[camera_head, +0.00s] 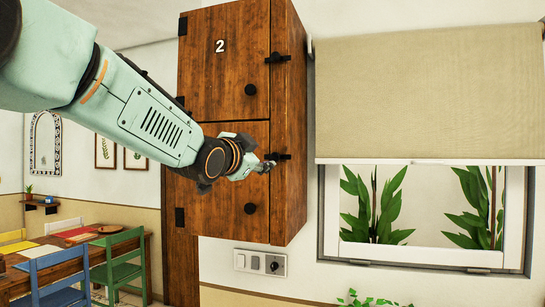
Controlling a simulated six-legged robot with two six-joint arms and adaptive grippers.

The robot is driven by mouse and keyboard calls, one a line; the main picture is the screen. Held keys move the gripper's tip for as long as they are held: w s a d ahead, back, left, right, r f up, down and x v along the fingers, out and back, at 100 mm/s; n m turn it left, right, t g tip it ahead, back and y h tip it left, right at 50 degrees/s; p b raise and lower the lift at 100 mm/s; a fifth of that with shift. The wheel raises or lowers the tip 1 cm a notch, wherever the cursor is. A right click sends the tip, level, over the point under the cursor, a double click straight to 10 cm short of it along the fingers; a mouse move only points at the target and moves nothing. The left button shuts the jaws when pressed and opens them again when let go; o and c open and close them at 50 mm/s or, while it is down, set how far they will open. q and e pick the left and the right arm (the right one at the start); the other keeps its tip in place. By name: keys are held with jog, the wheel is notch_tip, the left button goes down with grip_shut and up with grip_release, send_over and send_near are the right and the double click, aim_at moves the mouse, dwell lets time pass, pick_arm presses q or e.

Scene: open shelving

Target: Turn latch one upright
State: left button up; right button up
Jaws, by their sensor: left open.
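A tall wooden cabinet (290,120) hangs on the wall with an upper door marked 2 (225,60) and a lower door (225,215), whose number does not show behind my arm. A black latch (284,156) at the lower door's right edge lies about level. My left gripper (267,166) is open, with its fingertips at the left end of this latch; I cannot tell if they touch it. Another black latch (277,58) lies level at the upper door's right edge. My right gripper is not in view.
Round black knobs stick out from the upper door (250,89) and lower door (250,208). A window with a beige blind (430,95) is to the right. A switch plate (260,263) sits below the cabinet. A table and chairs stand at lower left.

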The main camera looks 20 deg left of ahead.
aim_at(274, 156)
pick_arm(q)
jog(key=w, duration=0.2)
jog(key=w+p, duration=0.1)
jog(key=w, duration=0.1)
jog(key=w+d+p, duration=0.1)
jog(key=w, duration=0.1)
jog(key=shift+w+a+p, duration=0.1)
jog(key=shift+w+p, duration=0.4)
jog(key=shift+w, duration=0.1)
jog(key=shift+w+d+f, duration=0.15)
jog(key=shift+w+d, duration=0.3)
jog(key=shift+w, duration=0.05)
jog(key=shift+s+a, duration=0.15)
jog(key=shift+a, duration=0.2)
jog(key=c, duration=0.3)
jog(key=shift+c, duration=1)
jog(key=shift+d, duration=0.15)
jog(key=shift+c, duration=1.4)
grip_shut()
